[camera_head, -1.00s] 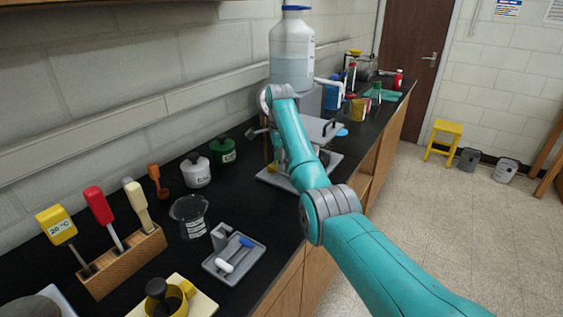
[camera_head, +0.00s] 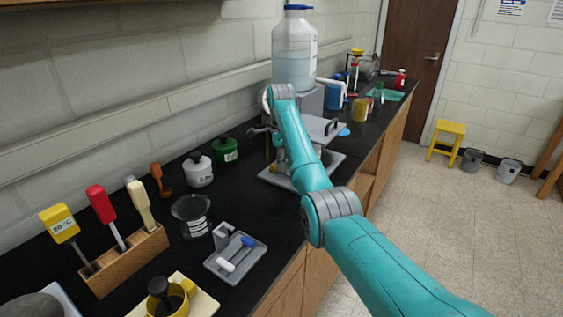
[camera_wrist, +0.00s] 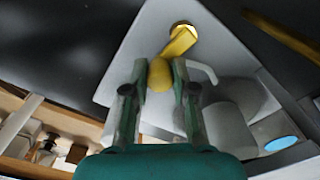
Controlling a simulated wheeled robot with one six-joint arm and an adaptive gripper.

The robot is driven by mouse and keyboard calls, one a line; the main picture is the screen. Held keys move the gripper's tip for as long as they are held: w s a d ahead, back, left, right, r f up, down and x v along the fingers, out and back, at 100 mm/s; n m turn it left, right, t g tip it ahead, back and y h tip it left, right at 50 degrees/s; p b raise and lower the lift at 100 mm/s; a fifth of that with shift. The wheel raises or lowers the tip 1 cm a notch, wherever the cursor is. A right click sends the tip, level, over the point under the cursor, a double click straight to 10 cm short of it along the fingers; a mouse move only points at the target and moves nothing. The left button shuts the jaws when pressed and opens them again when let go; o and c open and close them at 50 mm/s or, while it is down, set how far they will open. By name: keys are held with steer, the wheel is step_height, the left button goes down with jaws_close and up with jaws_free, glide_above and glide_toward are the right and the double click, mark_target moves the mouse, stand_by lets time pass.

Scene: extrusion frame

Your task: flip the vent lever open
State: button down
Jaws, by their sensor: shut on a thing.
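In the wrist view the yellow vent lever (camera_wrist: 180,44) runs from a brass-coloured round pivot on a grey plate (camera_wrist: 140,45) down to a rounded yellow knob. My gripper (camera_wrist: 160,75) is shut on that knob, one finger on each side. In the head view my arm reaches over the grey tray and metal apparatus (camera_head: 318,128) on the black bench. My gripper and the lever are largely hidden behind the arm there.
A large clear bottle (camera_head: 293,50) stands behind the arm by the wall. A small grey tray (camera_head: 236,262) with a blue and a white piece, a glass beaker (camera_head: 191,214) and a wooden rack (camera_head: 125,262) stand nearer.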

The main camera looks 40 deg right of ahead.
steer(key=m, duration=0.1)
steer(key=a+m, duration=0.1)
steer(key=m, duration=0.1)
steer(key=shift+a+m, duration=0.1)
steer(key=shift+m, duration=0.2)
steer(key=m, duration=0.1)
steer(key=a+m, duration=0.1)
steer(key=m, duration=0.1)
steer(key=shift+w+m, duration=0.15)
steer(key=shift+m, duration=0.15)
steer(key=m, duration=0.2)
steer(key=a+m, duration=0.1)
steer(key=shift+w, duration=0.25)
steer(key=shift+w+a+m, duration=0.15)
steer(key=shift+m, duration=0.55)
steer(key=shift+w+a+m, duration=0.15)
steer(key=shift+m, duration=0.55)
steer(key=c, duration=0.9)
jaws_free()
steer(key=shift+c, duration=0.2)
steer(key=shift+d, duration=0.1)
